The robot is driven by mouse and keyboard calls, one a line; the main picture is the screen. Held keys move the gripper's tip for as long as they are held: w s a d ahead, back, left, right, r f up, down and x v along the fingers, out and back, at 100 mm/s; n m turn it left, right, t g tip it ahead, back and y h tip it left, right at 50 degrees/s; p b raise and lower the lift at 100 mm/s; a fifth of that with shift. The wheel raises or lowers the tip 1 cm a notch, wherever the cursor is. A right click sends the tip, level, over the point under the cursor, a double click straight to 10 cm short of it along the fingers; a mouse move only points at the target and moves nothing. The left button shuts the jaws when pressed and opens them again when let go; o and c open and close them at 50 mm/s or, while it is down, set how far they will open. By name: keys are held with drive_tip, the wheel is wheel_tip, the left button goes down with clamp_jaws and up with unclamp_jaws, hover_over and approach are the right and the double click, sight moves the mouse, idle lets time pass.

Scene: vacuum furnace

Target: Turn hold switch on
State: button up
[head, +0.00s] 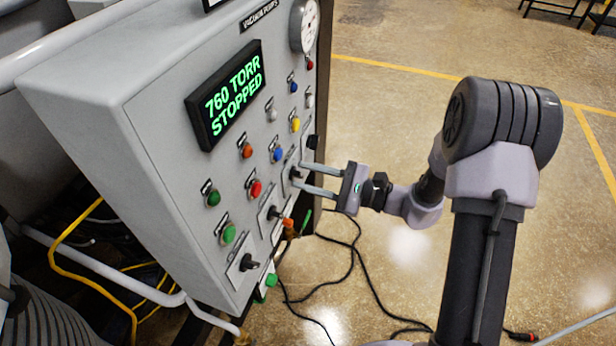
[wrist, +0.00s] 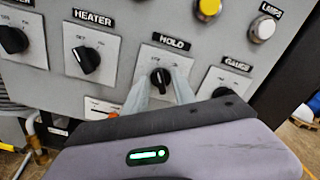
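The hold switch is a black rotary knob (wrist: 160,79) on a white plate under the HOLD label (wrist: 171,41) in the wrist view. Its handle looks close to upright, and the small position marks are too blurred to read surely. In the head view the same knob (head: 294,174) is on the panel's right part. My gripper (head: 304,179) reaches it from the right, with its two fingers spread apart. In the wrist view the fingers of my gripper (wrist: 161,92) stand on either side of the knob. I cannot tell whether they touch it.
The heater knob (wrist: 86,59) is to the left and the gauge knob (wrist: 222,92) to the right. Several coloured buttons and lamps sit close by. The display (head: 228,95) reads 760 TORR STOPPED. Black cables (head: 352,262) lie on the floor below.

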clamp_jaws()
drive_tip(key=shift+m, duration=0.3)
drive_tip(key=m+p, duration=0.4)
drive_tip(key=m, duration=0.1)
drive_tip(key=shift+w+r+m, duration=0.1)
drive_tip(key=shift+r+m, duration=0.05)
drive_tip(key=shift+m, duration=0.15)
drive_tip(key=m+p, duration=0.3)
drive_tip(key=m, duration=0.2)
drive_tip(key=shift+w+m, duration=0.1)
drive_tip(key=shift+m, duration=0.2)
idle(0.4)
unclamp_jaws()
